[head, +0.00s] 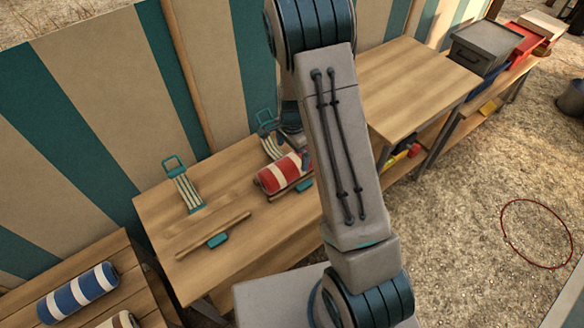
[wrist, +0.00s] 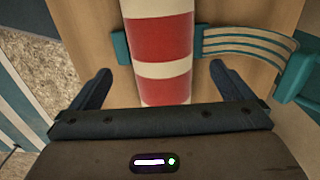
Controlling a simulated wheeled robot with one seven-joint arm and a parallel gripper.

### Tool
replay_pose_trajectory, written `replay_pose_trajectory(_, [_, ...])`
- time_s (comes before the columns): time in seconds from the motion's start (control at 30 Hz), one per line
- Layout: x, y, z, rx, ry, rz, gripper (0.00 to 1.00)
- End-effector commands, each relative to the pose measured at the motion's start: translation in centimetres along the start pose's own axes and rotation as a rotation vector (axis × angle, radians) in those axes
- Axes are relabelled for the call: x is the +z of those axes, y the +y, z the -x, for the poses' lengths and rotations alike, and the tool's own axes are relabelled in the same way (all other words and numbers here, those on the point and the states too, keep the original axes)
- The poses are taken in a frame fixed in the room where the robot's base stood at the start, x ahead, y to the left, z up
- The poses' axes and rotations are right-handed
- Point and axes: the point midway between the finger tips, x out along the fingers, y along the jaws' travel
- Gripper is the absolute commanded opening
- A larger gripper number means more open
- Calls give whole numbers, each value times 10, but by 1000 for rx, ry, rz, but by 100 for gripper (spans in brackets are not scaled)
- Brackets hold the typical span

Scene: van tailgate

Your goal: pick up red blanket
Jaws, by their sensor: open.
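The red blanket (head: 282,174) is a roll with red and white bands. It lies on the wooden table (head: 160,208), partly hidden behind my arm in the head view. In the wrist view the red blanket (wrist: 158,45) runs up the middle of the picture. My gripper (wrist: 156,88) is open, with one dark finger on each side of the roll. I see a gap between each finger and the roll. In the head view my gripper is mostly hidden behind my arm.
A striped teal-handled strap (head: 184,188) and a wooden stick (head: 213,235) lie left of the blanket. Another teal strap (wrist: 250,45) touches or passes beside the roll. A blue-white roll (head: 78,292) lies at lower left. A striped canvas wall (head: 90,95) stands behind the table.

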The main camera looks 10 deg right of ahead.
Motion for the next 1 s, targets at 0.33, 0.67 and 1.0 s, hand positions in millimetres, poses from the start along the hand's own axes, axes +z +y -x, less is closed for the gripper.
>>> replay_pose_trajectory(0.33, [0,-1,-35,2,-2,0,100])
replay_pose_trajectory(0.67, [0,-2,-61,-1,0,1,100])
replay_pose_trajectory(1.0, [0,-2,-60,-1,0,1,47])
